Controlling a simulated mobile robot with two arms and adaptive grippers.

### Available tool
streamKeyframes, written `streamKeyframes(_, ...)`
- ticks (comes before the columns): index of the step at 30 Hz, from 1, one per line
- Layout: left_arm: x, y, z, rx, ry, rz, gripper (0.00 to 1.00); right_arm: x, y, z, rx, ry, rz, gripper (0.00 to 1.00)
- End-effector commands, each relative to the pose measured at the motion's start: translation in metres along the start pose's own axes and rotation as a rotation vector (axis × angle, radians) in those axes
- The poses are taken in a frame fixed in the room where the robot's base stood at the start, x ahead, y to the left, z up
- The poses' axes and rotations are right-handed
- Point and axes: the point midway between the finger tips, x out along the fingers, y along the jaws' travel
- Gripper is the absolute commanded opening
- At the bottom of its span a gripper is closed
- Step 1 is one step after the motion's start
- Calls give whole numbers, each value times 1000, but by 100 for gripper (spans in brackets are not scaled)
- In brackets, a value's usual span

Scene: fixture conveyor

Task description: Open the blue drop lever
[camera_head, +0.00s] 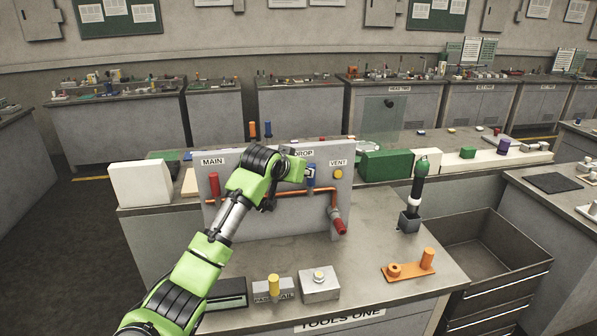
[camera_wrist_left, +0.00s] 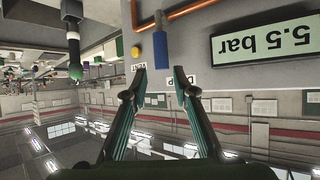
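The blue drop lever (camera_head: 310,176) stands upright on the grey panel under the partly hidden DROP label, crosswise to the orange pipe. The wrist view, which is upside down, shows the blue lever (camera_wrist_left: 160,50) up close. My left gripper (camera_wrist_left: 161,76) is open and empty, its two fingertips apart on either side of the line of the lever's free end. No clear contact shows. In the head view my left arm reaches the panel just left of the lever, and its fingers are mostly hidden. My right gripper is in neither view.
The panel (camera_head: 262,222) also carries a red MAIN lever (camera_head: 214,184), a tilted red valve handle (camera_head: 338,220) and a yellow button (camera_head: 338,174). A 5.5 bar display (camera_wrist_left: 252,34) sits beside the lever. A black tool (camera_head: 417,190) stands upright right of the panel.

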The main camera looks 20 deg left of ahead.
Motion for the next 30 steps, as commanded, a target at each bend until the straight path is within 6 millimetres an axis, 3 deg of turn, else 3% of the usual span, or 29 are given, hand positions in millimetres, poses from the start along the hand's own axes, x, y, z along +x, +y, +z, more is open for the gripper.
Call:
streamKeyframes(7,-18,1,0,1,0,1,26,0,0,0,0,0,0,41)
streamKeyframes(23,-19,1,2,2,-3,1,26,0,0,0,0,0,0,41)
streamKeyframes(26,-17,8,22,13,-25,6,26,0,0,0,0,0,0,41)
streamKeyframes(29,-15,23,70,39,-77,18,26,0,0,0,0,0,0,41)
streamKeyframes(30,-16,31,96,52,-105,25,26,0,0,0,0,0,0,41)
